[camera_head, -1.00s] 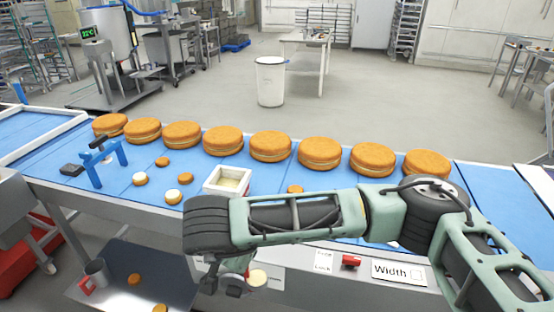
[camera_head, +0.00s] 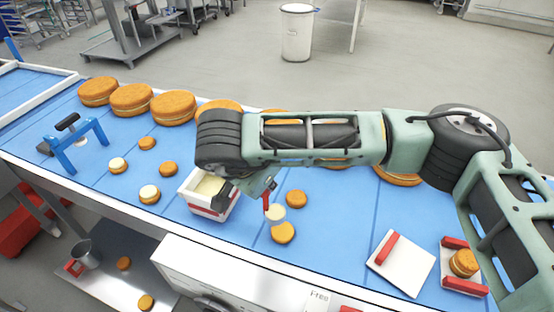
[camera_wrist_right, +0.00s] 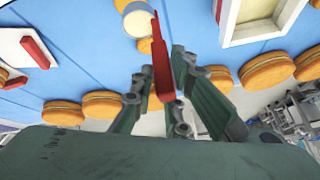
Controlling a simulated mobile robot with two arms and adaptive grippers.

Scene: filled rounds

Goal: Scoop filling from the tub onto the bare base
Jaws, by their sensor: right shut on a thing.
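My right gripper (camera_head: 262,190) is shut on the red handle of a scoop (camera_head: 266,200), also in the right wrist view (camera_wrist_right: 161,65). A pale cream round (camera_head: 275,213) shows at the handle's lower end; I cannot tell scoop head from filling. It overlaps the far edge of an orange-brown base (camera_head: 283,234); I cannot tell if it touches. The rest of that base looks bare. Another bare base (camera_head: 296,199) lies behind it to the right. The white tub (camera_head: 207,208) with cream filling stands left of the gripper, partly hidden by it. My left gripper is not in view.
Left of the tub lie two cream-topped bases (camera_head: 149,194) and two plain ones (camera_head: 168,169). Filled rounds (camera_head: 131,99) line the belt's far side. A blue stand (camera_head: 75,148) is at left. A white board with a red bar (camera_head: 402,265) lies at right.

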